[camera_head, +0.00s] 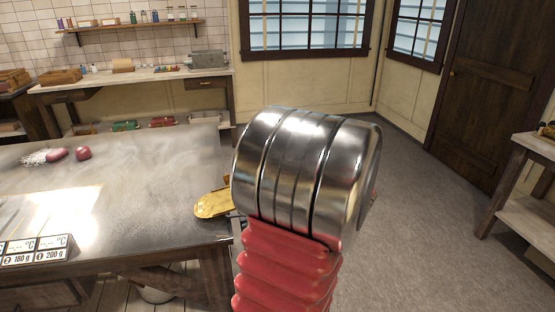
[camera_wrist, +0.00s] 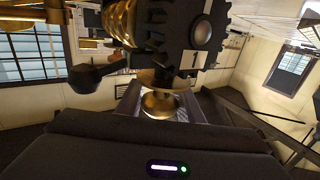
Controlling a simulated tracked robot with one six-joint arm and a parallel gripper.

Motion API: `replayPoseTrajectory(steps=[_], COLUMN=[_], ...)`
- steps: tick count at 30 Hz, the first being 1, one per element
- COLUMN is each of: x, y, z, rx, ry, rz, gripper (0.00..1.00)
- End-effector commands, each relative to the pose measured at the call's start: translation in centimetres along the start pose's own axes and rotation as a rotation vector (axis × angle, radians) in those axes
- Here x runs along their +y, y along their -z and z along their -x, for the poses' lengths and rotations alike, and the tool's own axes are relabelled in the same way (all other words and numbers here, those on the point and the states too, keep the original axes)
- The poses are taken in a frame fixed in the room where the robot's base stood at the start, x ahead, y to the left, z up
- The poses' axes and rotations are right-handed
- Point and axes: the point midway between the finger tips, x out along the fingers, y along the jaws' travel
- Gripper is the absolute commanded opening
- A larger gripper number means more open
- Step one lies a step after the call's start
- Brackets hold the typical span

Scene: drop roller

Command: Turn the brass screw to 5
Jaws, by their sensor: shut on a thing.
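The brass screw (camera_wrist: 160,104) shows in the middle of the wrist view as a round brass knob under a wider brass flange. My gripper (camera_wrist: 158,112) is shut on this knob, its grey jaws around it; the jaws' contact is partly hidden. Just above the screw is a dark toothed wheel (camera_wrist: 168,40) with a pale number plate (camera_wrist: 194,63) reading 1. In the head view my own arm hides the gripper and most of the machine; only a yellow brass-coloured part (camera_head: 214,204) shows at the table's right edge.
A dark crank-like knob (camera_wrist: 88,78) sticks out left of the screw, and ribbed brass rollers (camera_wrist: 118,20) lie above it. The floor to the right is clear up to a side bench (camera_head: 535,200).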

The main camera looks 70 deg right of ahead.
Motion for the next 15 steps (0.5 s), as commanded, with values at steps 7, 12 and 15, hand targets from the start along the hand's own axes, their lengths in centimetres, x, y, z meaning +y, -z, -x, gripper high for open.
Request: replayPoseTrajectory(steps=[7, 12, 15], x=[-0.43, -0.48, -0.48], y=[-0.15, -0.12, -0.11], z=[-0.11, -0.11, -0.12], rx=[-0.002, -0.002, -0.002], ry=[0.076, 0.086, 0.086], rz=[-0.002, -0.002, -0.001], gripper=[0.11, 0.11, 0.11])
